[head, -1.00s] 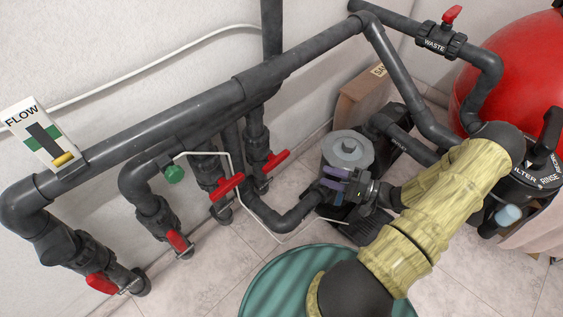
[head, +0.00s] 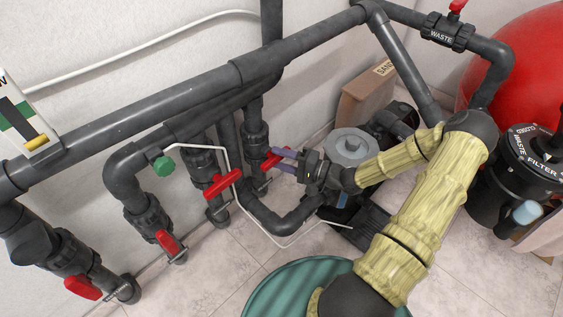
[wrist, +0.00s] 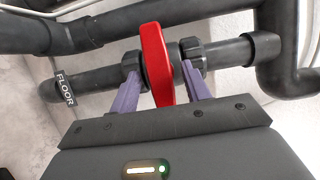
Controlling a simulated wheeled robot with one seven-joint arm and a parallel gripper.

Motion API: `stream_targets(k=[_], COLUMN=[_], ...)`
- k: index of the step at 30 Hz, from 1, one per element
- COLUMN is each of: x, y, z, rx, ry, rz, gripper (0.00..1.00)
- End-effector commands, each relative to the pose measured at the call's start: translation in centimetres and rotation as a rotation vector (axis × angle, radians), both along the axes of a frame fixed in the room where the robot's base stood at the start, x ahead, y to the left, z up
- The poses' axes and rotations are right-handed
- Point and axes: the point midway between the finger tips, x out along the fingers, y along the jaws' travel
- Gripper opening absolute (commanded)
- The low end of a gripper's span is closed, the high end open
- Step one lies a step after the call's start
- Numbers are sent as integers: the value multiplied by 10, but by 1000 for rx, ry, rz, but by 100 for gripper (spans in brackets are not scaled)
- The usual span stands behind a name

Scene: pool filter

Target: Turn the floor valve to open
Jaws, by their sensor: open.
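The floor valve has a red handle (wrist: 158,65) on a dark grey pipe, with a "FLOOR" label (wrist: 66,88) to its left in the wrist view. The handle lies across the pipe. In the head view this handle (head: 268,163) is the rightmost of the low row and is partly hidden by my fingers. My gripper (head: 275,160) is open, its purple fingers at the handle. In the wrist view my gripper (wrist: 161,80) has one finger on each side of the handle, with small gaps; I cannot tell whether either touches.
Other red-handled valves stand to the left, the nearest handle (head: 223,183) close by. A thin white tube (head: 228,160) loops between the pipes. A pump with a grey lid (head: 352,146) stands behind my gripper, and a green round lid (head: 285,285) is in front.

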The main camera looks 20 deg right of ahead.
Motion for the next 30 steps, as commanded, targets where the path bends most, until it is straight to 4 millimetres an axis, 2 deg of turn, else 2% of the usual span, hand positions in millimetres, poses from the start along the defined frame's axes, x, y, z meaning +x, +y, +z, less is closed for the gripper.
stream_targets(k=[8, 15, 30], x=[1, 1, 1], y=[2, 1, 1], z=[0, 0, 5], rx=[-1, -1, -74], ry=[1, 1, -39], rz=[0, 0, 0], gripper=[47, 2, 3])
